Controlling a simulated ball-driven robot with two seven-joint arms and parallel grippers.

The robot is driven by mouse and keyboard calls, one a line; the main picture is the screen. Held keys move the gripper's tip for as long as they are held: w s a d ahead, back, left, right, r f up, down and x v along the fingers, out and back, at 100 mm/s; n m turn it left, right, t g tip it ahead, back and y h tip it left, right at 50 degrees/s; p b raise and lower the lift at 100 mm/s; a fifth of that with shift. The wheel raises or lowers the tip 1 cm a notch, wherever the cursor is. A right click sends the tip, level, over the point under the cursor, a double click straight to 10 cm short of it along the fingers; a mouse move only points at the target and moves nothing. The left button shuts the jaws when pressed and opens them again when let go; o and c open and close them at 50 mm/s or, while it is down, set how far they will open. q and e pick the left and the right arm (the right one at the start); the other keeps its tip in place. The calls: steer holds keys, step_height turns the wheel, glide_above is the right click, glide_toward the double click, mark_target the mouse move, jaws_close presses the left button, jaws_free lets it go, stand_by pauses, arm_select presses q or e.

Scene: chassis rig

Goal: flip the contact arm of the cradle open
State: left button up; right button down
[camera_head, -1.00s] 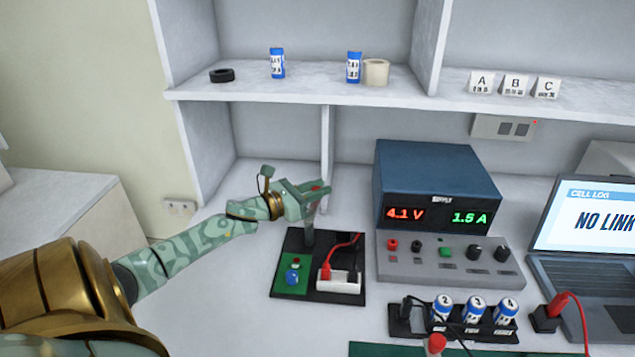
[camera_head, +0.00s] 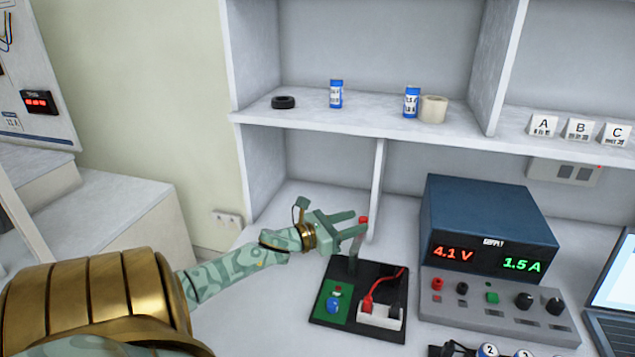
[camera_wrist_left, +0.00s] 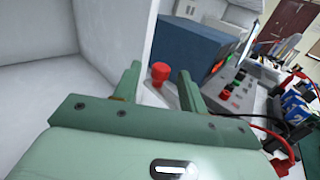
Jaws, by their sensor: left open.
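The cradle (camera_head: 337,318) is a black base with a green board, a blue button and a white block with a red lead. Its grey contact arm (camera_head: 353,263) stands up from the back of the base, with a red knob (camera_head: 363,219) at its top. My left gripper (camera_head: 361,222) is open at the knob's height, with its fingertips close to the knob. In the left wrist view the red knob (camera_wrist_left: 160,73) shows in the gap between the two open fingers (camera_wrist_left: 157,76); I cannot tell whether it touches them. My right gripper is out of view.
The blue power supply (camera_head: 490,215) stands right of the cradle, with a grey control panel (camera_head: 500,310) in front. A shelf (camera_head: 370,125) with blue cells and a tape roll is above. Its vertical divider (camera_head: 376,190) stands just behind the gripper. Bare bench lies left of the cradle.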

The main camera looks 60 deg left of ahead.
arm_select(q)
steer(key=s+a+p, duration=0.2)
steer(key=s, duration=1)
steer(key=shift+s, duration=0.35)
